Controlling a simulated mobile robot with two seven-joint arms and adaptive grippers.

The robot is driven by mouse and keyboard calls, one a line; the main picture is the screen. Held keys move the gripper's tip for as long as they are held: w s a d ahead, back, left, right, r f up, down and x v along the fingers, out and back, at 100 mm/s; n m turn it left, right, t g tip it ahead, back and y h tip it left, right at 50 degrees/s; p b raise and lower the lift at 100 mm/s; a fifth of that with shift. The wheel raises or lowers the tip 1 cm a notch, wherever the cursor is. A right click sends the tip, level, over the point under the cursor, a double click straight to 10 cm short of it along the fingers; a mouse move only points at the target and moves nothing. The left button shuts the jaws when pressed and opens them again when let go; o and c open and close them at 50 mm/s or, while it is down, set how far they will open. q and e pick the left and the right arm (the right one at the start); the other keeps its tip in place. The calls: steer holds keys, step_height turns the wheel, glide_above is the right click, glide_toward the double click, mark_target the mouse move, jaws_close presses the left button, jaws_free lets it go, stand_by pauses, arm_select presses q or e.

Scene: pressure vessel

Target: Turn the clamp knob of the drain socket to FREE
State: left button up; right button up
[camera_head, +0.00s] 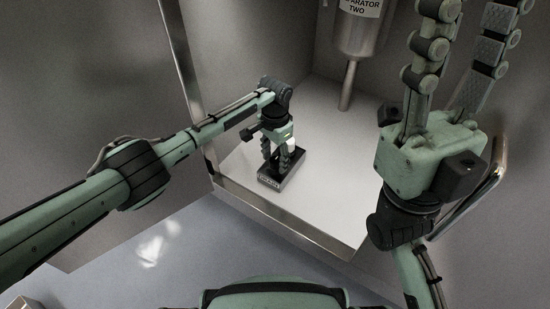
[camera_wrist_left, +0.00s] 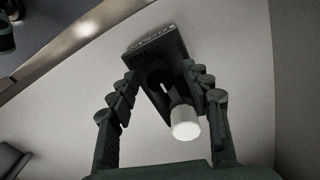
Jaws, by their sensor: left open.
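The drain socket is a black block with a pale label; I see it in the head view (camera_head: 268,182) on the white floor of the bay and in the left wrist view (camera_wrist_left: 158,48). A white, round-ended cylinder, apparently its clamp knob (camera_wrist_left: 185,122), stands out from a dark slot towards the wrist camera. My left gripper (camera_head: 280,160) points down over the block. In the left wrist view its fingers (camera_wrist_left: 160,78) are spread on either side of the block and knob, apart from the knob. My right gripper (camera_head: 460,50) is raised at the right, its fingers apart and empty. The knob's setting is not readable.
A metal vessel labelled "…ARATOR TWO" (camera_head: 358,32) hangs at the back, with a thin pipe (camera_head: 348,85) below it. A metal post (camera_head: 185,70) and front edge (camera_head: 285,222) bound the bay. The white floor (camera_head: 325,200) right of the block is clear.

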arm_select(q)
steer(key=shift+c, duration=0.6)
jaws_close()
